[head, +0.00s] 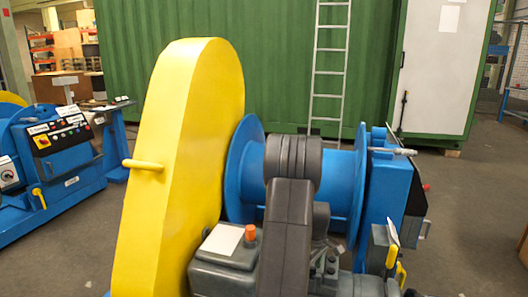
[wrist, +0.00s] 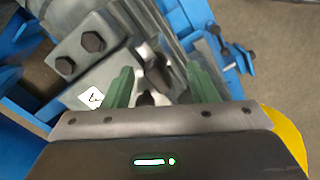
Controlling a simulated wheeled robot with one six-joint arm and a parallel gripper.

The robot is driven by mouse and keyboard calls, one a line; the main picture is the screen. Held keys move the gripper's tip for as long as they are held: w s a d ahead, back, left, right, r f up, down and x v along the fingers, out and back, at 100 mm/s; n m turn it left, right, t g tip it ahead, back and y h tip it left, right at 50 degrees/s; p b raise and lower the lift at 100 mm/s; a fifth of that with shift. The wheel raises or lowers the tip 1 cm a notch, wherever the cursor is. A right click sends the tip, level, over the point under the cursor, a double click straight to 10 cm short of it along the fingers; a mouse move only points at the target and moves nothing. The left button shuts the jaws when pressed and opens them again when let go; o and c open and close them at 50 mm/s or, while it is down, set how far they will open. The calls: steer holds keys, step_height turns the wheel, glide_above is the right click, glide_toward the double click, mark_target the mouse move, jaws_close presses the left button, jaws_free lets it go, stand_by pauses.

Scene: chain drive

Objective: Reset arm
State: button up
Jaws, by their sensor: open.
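Below the fingers is grey metal machinery with dark bolts (wrist: 92,41) and a small white label (wrist: 92,97). I cannot tell whether the fingers touch it. In the head view my dark arm stands in front of a blue drum (head: 245,170), and my gripper is not visible there. A tall yellow guard (head: 185,165) rises just left of the drum.
A grey housing with an orange cap (head: 250,233) sits low beside my arm. A blue panel (head: 388,185) is right of the drum. A blue control console (head: 60,150) stands at left. Behind are a green container (head: 210,60) and a ladder (head: 329,60). Floor at right is clear.

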steer(key=n+b, duration=0.1)
steer(key=n, duration=0.4)
steer(key=shift+d+b, duration=0.1)
steer(key=shift+b, duration=0.25)
steer(key=shift+n, duration=0.3)
steer(key=shift+s, duration=0.1)
